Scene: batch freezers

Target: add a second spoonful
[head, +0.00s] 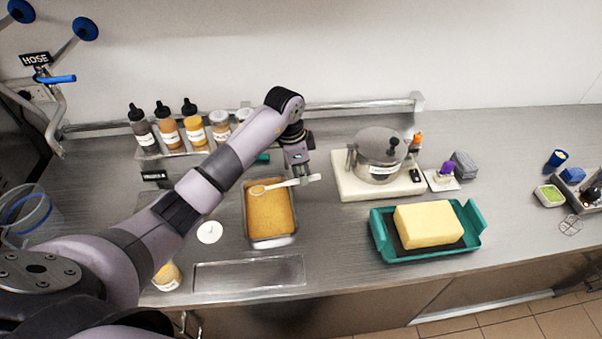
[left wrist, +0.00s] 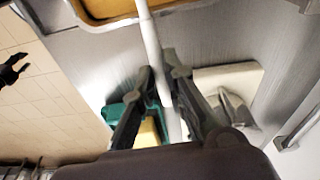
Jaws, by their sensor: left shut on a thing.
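My left gripper (head: 299,177) is shut on the handle of a white spoon (head: 284,184). In the left wrist view the spoon handle (left wrist: 150,40) runs up between the fingers (left wrist: 160,75). The spoon's bowl is over a metal pan (head: 293,240) of orange-yellow mix (head: 270,217) and looks filled with something orange-tan. I cannot tell whether it touches the mix. An open jar (head: 166,277) with orange-yellow contents stands at the front left, partly hidden by my arm. A white round lid (head: 209,232) lies beside the pan.
A pot (head: 379,158) stands on a white board (head: 347,188) to the right. A teal tray (head: 476,238) holds a yellow block (head: 428,225). Bottles (head: 168,127) stand behind my arm. An empty recessed panel (head: 248,273) lies in front. A dark forked shape shows at the wrist view's left edge, possibly my right gripper.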

